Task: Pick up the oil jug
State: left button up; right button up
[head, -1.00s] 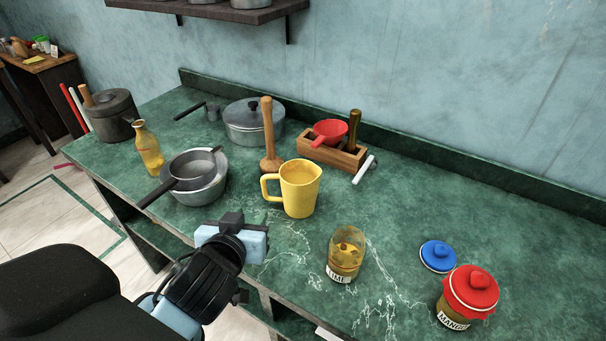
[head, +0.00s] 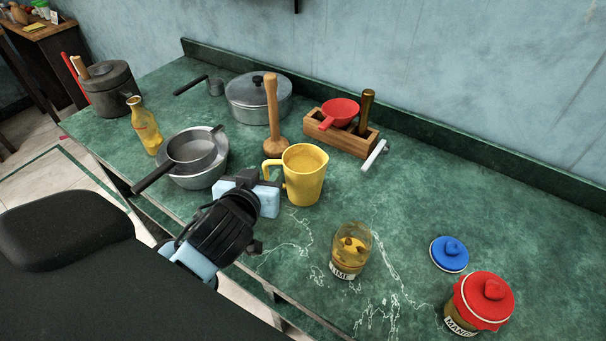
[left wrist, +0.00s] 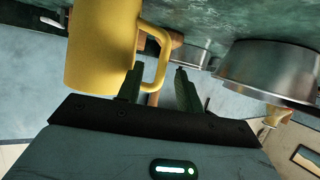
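The oil jug, which I take to be the yellow jug (head: 305,175), stands upright on the green counter in the head view, its handle facing left toward my left gripper. In the left wrist view the jug (left wrist: 98,45) is large at upper left, with its handle in front of the fingers. My left gripper (left wrist: 157,80) is open, its two dark fingers apart on either side of the handle's outer part; I cannot tell whether they touch it. In the head view the left gripper's body (head: 248,193) is just left of the jug, its fingertips hidden. My right gripper is not in view.
A grey metal bowl with a pan (head: 190,155) sits left of the jug, a wooden pestle (head: 272,115) behind it. A lime jar (head: 350,252) stands in front to the right. A glass bottle (head: 145,125) is farther left.

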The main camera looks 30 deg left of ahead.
aim_at(265, 175)
pick_arm(q)
jog(key=x, duration=0.5)
jog(key=shift+s+f, duration=0.1)
jog(key=shift+f, duration=0.3)
grip_shut()
